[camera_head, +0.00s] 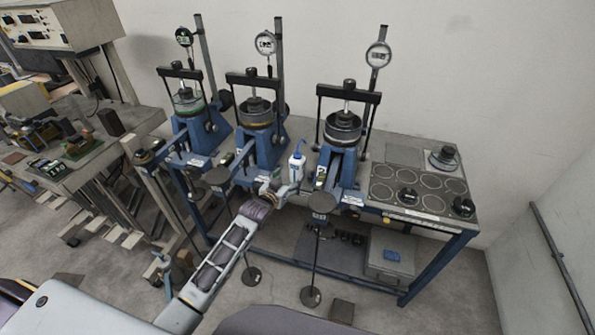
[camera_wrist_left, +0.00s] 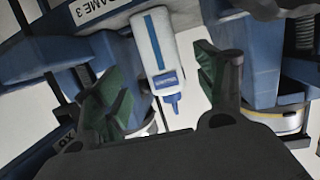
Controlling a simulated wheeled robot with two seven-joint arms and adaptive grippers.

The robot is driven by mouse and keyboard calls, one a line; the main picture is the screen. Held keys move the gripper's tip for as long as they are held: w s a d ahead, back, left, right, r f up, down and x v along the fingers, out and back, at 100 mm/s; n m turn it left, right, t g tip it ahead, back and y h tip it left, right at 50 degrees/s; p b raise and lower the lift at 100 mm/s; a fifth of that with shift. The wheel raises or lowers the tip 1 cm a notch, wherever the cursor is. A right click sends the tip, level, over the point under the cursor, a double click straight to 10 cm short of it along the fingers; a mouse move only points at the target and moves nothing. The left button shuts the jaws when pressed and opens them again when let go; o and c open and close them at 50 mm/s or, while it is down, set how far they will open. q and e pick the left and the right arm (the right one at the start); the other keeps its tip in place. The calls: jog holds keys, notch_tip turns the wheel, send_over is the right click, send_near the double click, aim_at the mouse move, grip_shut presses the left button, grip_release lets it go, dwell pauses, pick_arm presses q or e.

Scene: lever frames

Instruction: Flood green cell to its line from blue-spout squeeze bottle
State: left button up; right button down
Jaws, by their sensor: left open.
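The squeeze bottle (camera_head: 297,168), white with a blue spout, stands upright on the bench between the middle and right lever frames. It also shows in the left wrist view (camera_wrist_left: 152,40), inverted, with a blue stripe and label, in line with the gap between my fingers. My left gripper (camera_head: 280,190) is open and empty, just in front of the bottle and apart from it; its dark green pads show in the left wrist view (camera_wrist_left: 160,88). The green cell (camera_head: 188,101), with a green-tinted ring, sits on the left lever frame. Its line is too small to see. My right gripper is out of view.
The middle frame's cell (camera_head: 257,112) has a yellow band; the right frame's cell (camera_head: 342,126) is grey. Blue frame bodies flank the bottle closely. A mat with circles (camera_head: 415,185) and dark weights lies at the right. Round hanger plates (camera_head: 319,201) hang in front of the bench.

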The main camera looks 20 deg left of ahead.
aim_at(294, 172)
pick_arm(q)
jog(key=shift+b+x, duration=1.65)
jog(key=shift+x, duration=0.5)
jog(key=shift+b+x, duration=0.85)
jog(key=shift+x, duration=1.2)
jog(key=shift+w+f, duration=0.1)
jog(key=shift+w, duration=0.3)
jog(key=c, duration=0.8)
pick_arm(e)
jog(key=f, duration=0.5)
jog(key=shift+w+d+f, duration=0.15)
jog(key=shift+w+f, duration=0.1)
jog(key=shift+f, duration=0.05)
pick_arm(q)
jog(key=shift+r, duration=0.25)
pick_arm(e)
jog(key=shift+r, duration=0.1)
